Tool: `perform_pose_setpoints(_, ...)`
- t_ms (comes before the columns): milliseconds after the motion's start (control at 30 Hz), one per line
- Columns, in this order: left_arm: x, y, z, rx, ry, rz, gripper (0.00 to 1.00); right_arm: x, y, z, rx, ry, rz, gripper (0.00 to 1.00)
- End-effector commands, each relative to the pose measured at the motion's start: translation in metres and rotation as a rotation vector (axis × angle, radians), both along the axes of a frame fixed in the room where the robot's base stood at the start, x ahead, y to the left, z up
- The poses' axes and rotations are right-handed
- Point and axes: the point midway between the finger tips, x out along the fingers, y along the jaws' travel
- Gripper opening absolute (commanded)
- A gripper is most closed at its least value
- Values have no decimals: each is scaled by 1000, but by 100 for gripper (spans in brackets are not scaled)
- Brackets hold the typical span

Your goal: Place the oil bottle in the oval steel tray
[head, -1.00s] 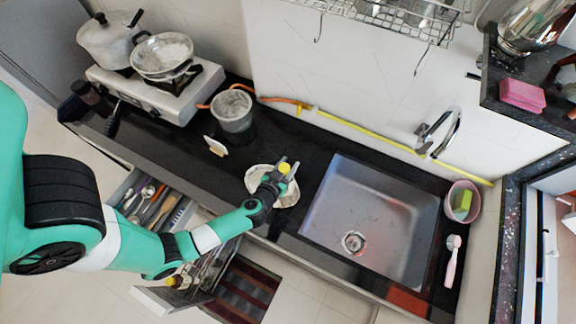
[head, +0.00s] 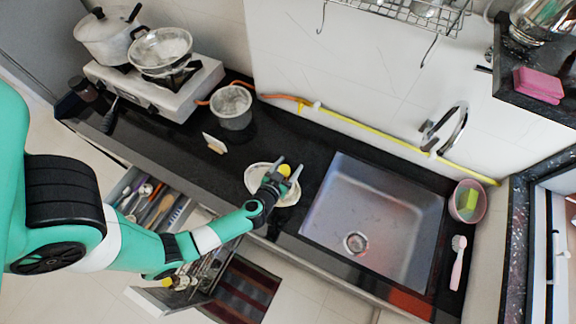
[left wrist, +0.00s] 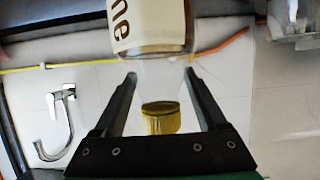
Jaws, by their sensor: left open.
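The oval steel tray (head: 256,182) lies on the black counter left of the sink. My left gripper (head: 289,168) is over the tray's right part, and its fingers are open. The oil bottle's yellow cap (head: 284,170) shows between the fingers; the gripper hides the bottle's body in the head view. In the left wrist view the oil bottle (left wrist: 150,25) has a cream label and a clear neck between the two spread fingers, with gaps on both sides. Its base is out of sight, so its contact with the tray cannot be seen. My right gripper is not in view.
The sink (head: 385,205) is close to the right of the tray. A steel pot (head: 231,108) and a gas stove (head: 150,90) stand to the left. An open drawer (head: 150,200) with utensils lies below the counter edge. An orange hose (head: 285,97) runs along the wall.

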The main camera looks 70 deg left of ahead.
Motion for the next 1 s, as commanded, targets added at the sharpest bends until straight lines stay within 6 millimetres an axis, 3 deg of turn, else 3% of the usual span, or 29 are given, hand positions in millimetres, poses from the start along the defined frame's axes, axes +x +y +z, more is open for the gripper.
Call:
perform_pose_setpoints(167,-8,-8,8,0,3,-3,74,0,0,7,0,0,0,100)
perform_pose_setpoints(600,-70,-66,43,1,1,-8,74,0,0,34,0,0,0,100)
perform_pose_setpoints(1000,-82,-75,48,0,0,0,74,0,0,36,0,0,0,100)
